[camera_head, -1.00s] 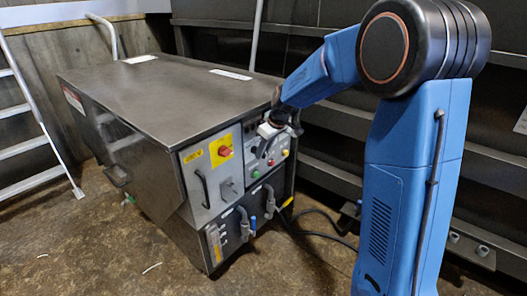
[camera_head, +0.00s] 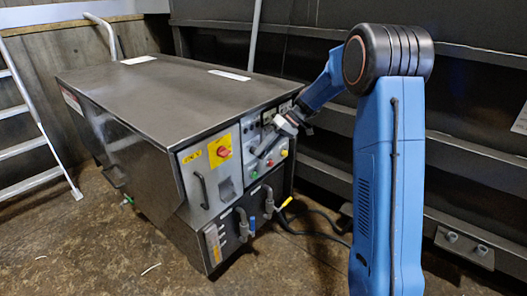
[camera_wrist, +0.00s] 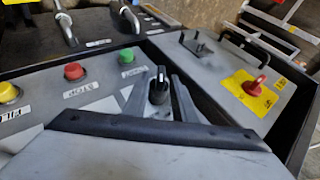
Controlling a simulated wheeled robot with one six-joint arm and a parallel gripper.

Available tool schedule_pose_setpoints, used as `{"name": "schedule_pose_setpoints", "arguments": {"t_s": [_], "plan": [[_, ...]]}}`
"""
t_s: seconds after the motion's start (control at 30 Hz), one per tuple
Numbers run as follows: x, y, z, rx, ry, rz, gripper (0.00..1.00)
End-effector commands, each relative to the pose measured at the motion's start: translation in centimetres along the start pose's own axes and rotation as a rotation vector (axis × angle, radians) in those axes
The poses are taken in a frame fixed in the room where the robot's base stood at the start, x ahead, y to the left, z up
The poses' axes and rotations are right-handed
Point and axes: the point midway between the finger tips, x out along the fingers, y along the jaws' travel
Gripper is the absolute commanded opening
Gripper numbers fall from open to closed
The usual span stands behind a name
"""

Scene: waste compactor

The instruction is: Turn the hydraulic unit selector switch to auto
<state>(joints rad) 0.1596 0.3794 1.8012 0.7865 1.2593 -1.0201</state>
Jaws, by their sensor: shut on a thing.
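The hydraulic unit (camera_head: 160,95) is a dark metal cabinet with a control panel on its front right. The selector switch (camera_wrist: 159,90), a black knob with a light pointer mark, shows in the wrist view on the grey panel. My gripper (camera_wrist: 161,80) has its two grey fingers on either side of the knob, shut on it. In the head view my gripper (camera_head: 268,146) is at the panel, and the knob is hard to make out there. The switch's position labels cannot be read.
Green (camera_wrist: 126,55), red (camera_wrist: 74,71) and yellow (camera_wrist: 9,92) buttons sit left of the knob in the wrist view. A red rotary switch on a yellow plate (camera_wrist: 252,87) is to the right. Hoses and cables hang below the panel.

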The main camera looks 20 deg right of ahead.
Motion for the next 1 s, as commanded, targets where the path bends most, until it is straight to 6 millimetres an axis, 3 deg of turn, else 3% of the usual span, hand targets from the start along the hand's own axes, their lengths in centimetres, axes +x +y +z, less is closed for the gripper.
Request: {"name": "schedule_pose_setpoints", "arguments": {"t_s": [0.3,0.8,0.83,1.0], "plan": [[0.02,0.28,-0.01,0.045,0.001,-0.106,0.02],[0.02,0.29,0.04,0.053,-0.001,-0.125,0.02],[0.02,0.29,0.04,0.053,-0.001,-0.125,0.27],[0.03,0.28,0.04,0.053,-0.001,-0.125,0.29]]}}
